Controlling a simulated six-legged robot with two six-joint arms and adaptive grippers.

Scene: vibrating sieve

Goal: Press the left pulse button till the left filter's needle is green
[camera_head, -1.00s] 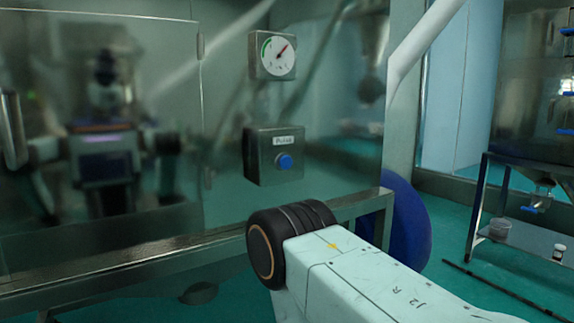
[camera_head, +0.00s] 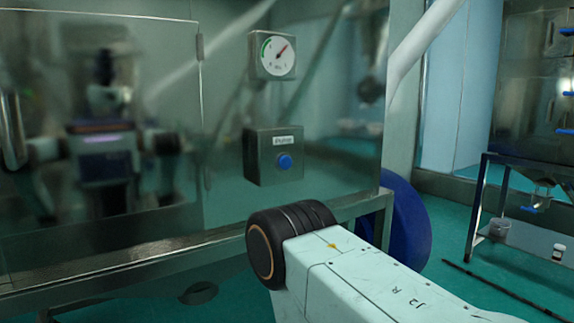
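A steel pulse box (camera_head: 262,158) with a white label and a round blue button (camera_head: 284,162) is mounted on the shiny steel cabinet wall, near the middle of the head view. Above it is a round white gauge (camera_head: 277,56) in a steel housing. Its red needle points up and right, away from the green arc at the left of the dial. Neither gripper is in view. Only a link of my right arm shows, at the lower right, below the button box and apart from it. Nothing visible touches the button.
The cabinet (camera_head: 100,130) has a mirror-like front that reflects my body, blurred. A steel rail (camera_head: 120,256) runs along its lower edge. A blue round object (camera_head: 407,225) stands behind my arm link. A steel rack (camera_head: 478,210) with a clear cup and small bottle stands at the right.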

